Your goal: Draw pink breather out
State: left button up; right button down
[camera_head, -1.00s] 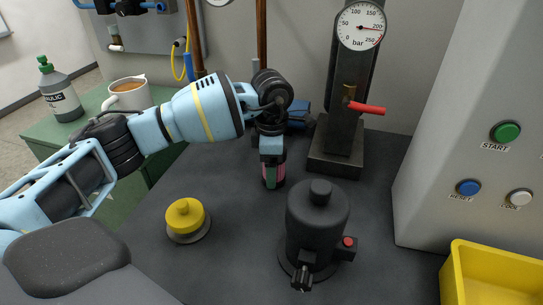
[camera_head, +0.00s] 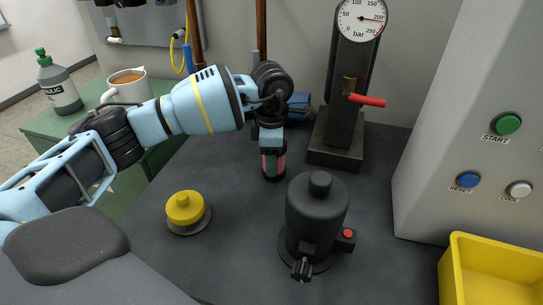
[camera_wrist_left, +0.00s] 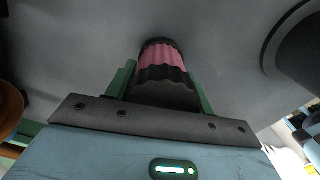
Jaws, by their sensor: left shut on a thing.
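The pink breather (camera_head: 280,164) is a small ribbed pink piece with black bands, roughly upright above or on the dark bench top, behind the black cylinder. My left gripper (camera_head: 271,166) points down at it and is shut on it, green-lined fingers at its sides. In the left wrist view the pink breather (camera_wrist_left: 160,57) stands out beyond the fingers of the left gripper (camera_wrist_left: 160,90). Whether its lower end touches the bench is unclear. My right gripper is not in view.
A black cylinder (camera_head: 318,215) with a red button stands close in front. A yellow knob (camera_head: 185,208) is at the left, a gauge stand (camera_head: 340,120) with a red lever behind, and a yellow bin (camera_head: 495,255) at the lower right. Bare bench lies between knob and cylinder.

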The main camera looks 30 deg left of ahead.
pick_arm(q)
jog(key=shift+r+p, duration=0.4)
jog(key=shift+r, duration=0.35)
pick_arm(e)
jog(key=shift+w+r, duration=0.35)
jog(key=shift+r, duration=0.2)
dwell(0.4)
